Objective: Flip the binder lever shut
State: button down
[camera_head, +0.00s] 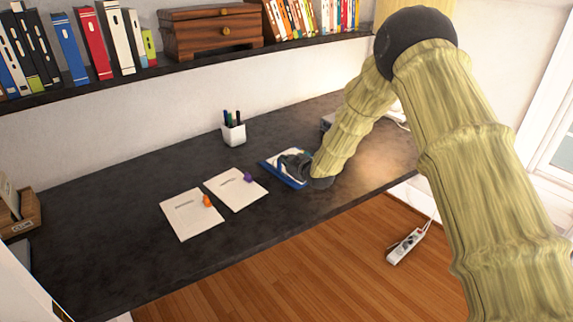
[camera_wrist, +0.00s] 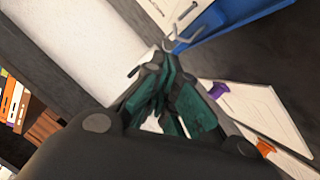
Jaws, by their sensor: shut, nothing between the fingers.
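A blue binder (camera_head: 272,171) lies open on the dark desk, with white paper in it. My gripper (camera_head: 291,162) is over it and hides much of it in the head view. In the wrist view the binder (camera_wrist: 238,24) is at the top right, and a thin grey metal piece (camera_wrist: 184,40), which looks like the lever mechanism, stands just beyond my fingertips (camera_wrist: 160,70). My fingers are shut with nothing between them. I cannot tell whether they touch the metal piece.
Two white paper sheets, one with an orange piece (camera_head: 207,200) and one with a purple piece (camera_head: 249,177), lie left of the binder. A white pen cup (camera_head: 234,133) stands behind.

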jog(key=shift+r, duration=0.2)
jog(key=s+d+r+b, duration=0.1)
jog(key=s+d+r, duration=0.1)
jog(key=s+r, duration=0.5)
jog(key=shift+s, duration=1)
jog(key=shift+r, duration=0.1)
